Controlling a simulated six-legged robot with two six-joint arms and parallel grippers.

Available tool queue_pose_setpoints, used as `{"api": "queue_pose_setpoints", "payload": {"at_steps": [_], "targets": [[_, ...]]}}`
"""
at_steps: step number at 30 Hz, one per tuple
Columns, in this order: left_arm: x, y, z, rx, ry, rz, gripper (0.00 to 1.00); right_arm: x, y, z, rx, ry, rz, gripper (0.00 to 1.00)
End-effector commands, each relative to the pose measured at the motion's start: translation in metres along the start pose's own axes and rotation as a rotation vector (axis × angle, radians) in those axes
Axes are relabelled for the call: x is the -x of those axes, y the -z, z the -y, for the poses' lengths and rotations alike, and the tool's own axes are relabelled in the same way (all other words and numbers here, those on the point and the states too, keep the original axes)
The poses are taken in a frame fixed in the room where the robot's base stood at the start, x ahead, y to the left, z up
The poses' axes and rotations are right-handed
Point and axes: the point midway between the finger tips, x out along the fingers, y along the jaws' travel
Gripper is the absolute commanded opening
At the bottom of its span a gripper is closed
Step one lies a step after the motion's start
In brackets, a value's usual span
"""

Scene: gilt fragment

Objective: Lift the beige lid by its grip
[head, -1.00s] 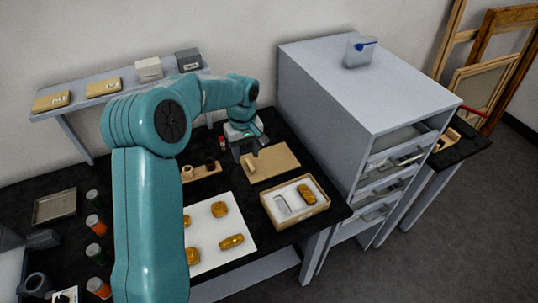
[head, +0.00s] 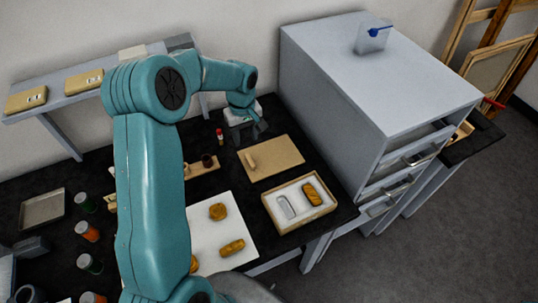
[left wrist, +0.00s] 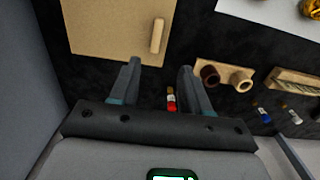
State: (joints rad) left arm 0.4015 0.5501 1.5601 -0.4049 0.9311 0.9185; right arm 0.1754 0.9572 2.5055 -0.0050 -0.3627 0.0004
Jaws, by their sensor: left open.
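The beige lid (head: 278,160) is a flat rectangular board lying on the black bench. My left gripper (head: 247,138) is open and empty just behind the lid, on the wall side. In the left wrist view the lid (left wrist: 105,28) is at the top, and its grip (left wrist: 157,36) lies just beyond the gap between my open fingers (left wrist: 159,68). The fingers appear apart from the grip. My right gripper is not in view.
A shallow box (head: 300,203) with two items in fitted hollows sits in front of the lid. A tall grey cabinet (head: 375,80) blocks the right side.

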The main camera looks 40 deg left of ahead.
Motion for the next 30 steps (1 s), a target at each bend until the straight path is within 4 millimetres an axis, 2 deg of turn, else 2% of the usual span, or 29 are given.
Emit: {"api": "queue_pose_setpoints", "payload": {"at_steps": [1,5,7,16,24,30], "targets": [[-0.014,-0.002,0.001,-0.001,0.003,0.005,0.47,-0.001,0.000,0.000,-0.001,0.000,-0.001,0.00],[-0.042,-0.003,0.001,-0.001,0.002,0.004,0.47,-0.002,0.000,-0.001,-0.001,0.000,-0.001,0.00],[-0.056,-0.002,0.000,0.000,0.001,0.001,0.47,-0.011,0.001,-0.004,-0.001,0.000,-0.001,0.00],[-0.076,0.000,-0.004,0.000,0.000,0.001,0.47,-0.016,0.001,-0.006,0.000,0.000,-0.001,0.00],[-0.117,0.004,-0.008,0.000,0.001,0.001,0.47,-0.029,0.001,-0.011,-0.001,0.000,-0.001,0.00],[-0.117,0.004,-0.008,0.000,-0.001,-0.001,0.47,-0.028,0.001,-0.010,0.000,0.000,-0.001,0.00]]}}
